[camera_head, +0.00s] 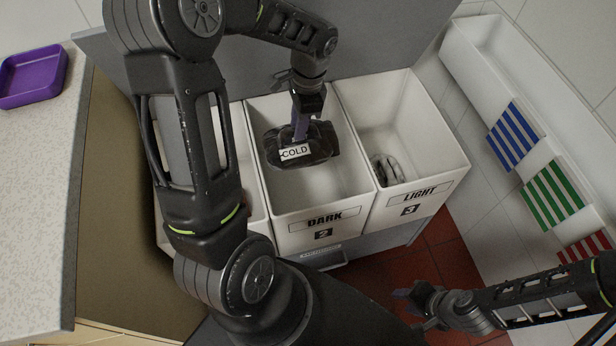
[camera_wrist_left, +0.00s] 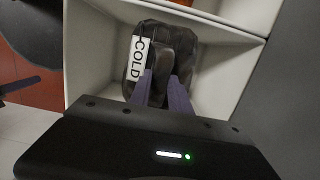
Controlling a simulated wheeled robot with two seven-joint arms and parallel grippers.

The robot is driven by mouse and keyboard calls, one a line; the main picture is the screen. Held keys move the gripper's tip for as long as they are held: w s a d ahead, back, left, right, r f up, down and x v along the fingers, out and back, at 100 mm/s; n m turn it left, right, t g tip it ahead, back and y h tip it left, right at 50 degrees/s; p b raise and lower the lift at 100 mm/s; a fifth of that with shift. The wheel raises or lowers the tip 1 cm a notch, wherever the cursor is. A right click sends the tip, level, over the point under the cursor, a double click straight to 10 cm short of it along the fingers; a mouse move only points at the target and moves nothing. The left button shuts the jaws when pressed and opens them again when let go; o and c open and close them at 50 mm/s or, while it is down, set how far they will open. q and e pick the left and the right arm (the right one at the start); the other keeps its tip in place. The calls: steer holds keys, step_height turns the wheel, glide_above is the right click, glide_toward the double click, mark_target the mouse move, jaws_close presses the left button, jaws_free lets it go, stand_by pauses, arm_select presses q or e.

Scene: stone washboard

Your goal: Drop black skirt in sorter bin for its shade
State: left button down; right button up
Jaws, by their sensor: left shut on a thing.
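The black skirt (camera_head: 316,150) is a dark folded bundle with a white COLD tag (camera_head: 295,152). My left gripper (camera_head: 300,132) is shut on it and holds it at the opening of the middle bin, labelled DARK 2 (camera_head: 320,218). In the left wrist view the skirt (camera_wrist_left: 185,58) hangs between the gripper's fingers (camera_wrist_left: 162,92), with the bin's pale walls around it. I cannot tell whether the skirt touches the bin floor. My right gripper (camera_head: 412,300) is at the lower right, away from the bins; its jaw gap is unclear.
The LIGHT 3 bin (camera_head: 425,195) on the right holds a greyish item (camera_head: 388,170). A third bin at left is mostly hidden by my left arm. A purple tray (camera_head: 34,76) sits on the left counter. A white trough with striped blue (camera_head: 514,136), green and red panels stands at right.

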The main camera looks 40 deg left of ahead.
arm_select(q)
steer(key=c, duration=1.1)
jaws_free()
steer(key=r, duration=0.5)
steer(key=w+r+p, duration=0.1)
steer(key=r, duration=0.1)
steer(key=shift+d+r, duration=0.4)
steer(key=shift+s+f, duration=0.1)
steer(key=shift+s, duration=0.05)
